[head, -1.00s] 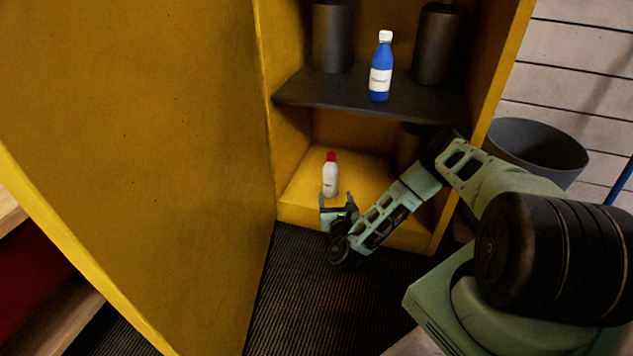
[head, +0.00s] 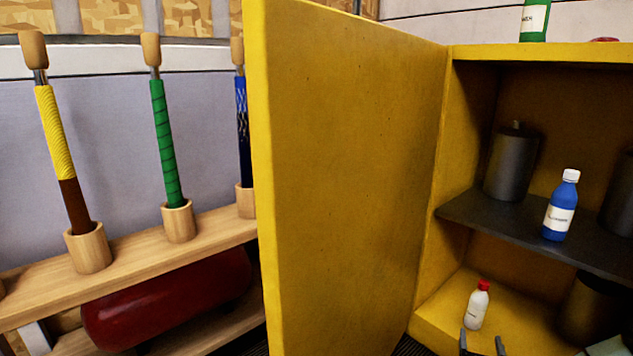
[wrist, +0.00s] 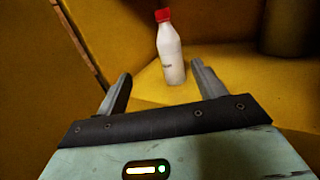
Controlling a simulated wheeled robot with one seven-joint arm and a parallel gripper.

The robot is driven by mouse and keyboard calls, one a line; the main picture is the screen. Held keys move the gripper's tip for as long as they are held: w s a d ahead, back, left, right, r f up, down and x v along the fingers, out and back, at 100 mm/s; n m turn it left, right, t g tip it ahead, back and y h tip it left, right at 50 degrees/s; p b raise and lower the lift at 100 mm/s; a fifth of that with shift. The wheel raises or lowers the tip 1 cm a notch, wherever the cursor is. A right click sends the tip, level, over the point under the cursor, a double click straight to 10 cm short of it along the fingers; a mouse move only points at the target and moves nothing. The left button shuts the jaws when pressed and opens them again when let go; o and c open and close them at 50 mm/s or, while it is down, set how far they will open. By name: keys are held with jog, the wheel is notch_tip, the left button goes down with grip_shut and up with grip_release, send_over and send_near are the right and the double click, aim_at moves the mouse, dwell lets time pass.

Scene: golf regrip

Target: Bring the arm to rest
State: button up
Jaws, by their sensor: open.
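My gripper (head: 483,345) is at the bottom edge of the head view, with only its fingertips showing. In the wrist view my gripper (wrist: 160,90) is open, with nothing between its fingers. A white bottle with a red cap (head: 477,305) stands upright on the yellow cabinet's floor, just beyond the fingertips. It also shows in the wrist view (wrist: 170,55), ahead of the fingers and apart from them. Most of my arm is outside the head view.
The yellow cabinet door (head: 345,180) stands open to the left. A blue bottle (head: 560,207) and dark canisters (head: 511,165) stand on the dark shelf (head: 490,222). At left, a wooden rack (head: 130,258) holds several grips above a red tank (head: 165,300).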

jog(key=a+r+n+g+y, duration=0.4)
jog(key=a+r+n+y, duration=1.2)
jog(key=a+y, duration=0.4)
jog(key=s+a+r+n+g, duration=0.2)
jog(key=s+n+g, duration=0.4)
jog(key=s+g, duration=0.1)
jog(key=s+a+r+n+g, duration=0.2)
jog(key=s+a+n+g, duration=0.1)
jog(key=s+n+g, duration=0.4)
jog(key=s+d+r+n+g+h, duration=0.1)
jog(key=s+d+r+n+h, duration=0.2)
jog(key=s+d+n+h, duration=0.55)
jog(key=d+r+n+t+h, duration=0.3)
jog(key=d+r+t+h, duration=0.2)
jog(key=d+r, duration=0.15)
jog(key=s+a+r+n+g+p, duration=0.2)
jog(key=s+a+r+n+p, duration=0.2)
jog(key=s+a+r+p, duration=0.4)
jog(key=s+a+r+n+g+p, duration=0.1)
jog(key=s+a+r+n+p, duration=0.4)
jog(key=a, duration=0.5)
notch_tip(320, 180, up, 38)
jog(key=m+p, duration=0.1)
jog(key=p, duration=3.5)
jog(key=shift+w+m+y, duration=0.3)
jog(key=shift+m+y, duration=0.05)
